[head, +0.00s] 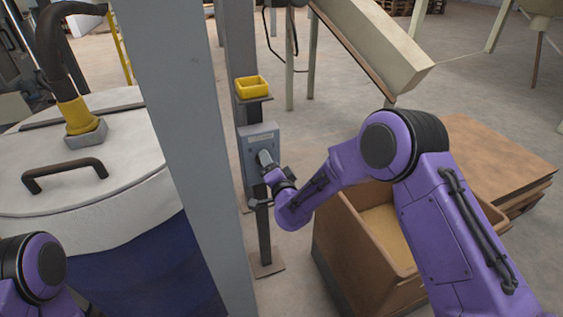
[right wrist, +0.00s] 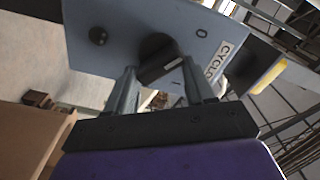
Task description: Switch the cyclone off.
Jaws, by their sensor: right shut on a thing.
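The grey-blue switch box (head: 248,140) is fixed to a slim dark post in the head view. In the right wrist view its face (right wrist: 125,25) fills the top, tilted, with a partly seen label starting "CYCLO" and small printed marks. A dark rotary knob (right wrist: 158,58) stands out from the face, with a short pale line on it. My right gripper (head: 264,158) is at the box front, and in the right wrist view its two fingers (right wrist: 161,75) are shut on the knob from either side. In the head view the gripper hides the knob. My left gripper is out of view.
A yellow tray (head: 252,86) sits on a small shelf above the box. A thick grey column (head: 185,120) stands left of it, before a lidded drum (head: 120,160) with a hose. An open brown bin (head: 345,235) lies below my right arm.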

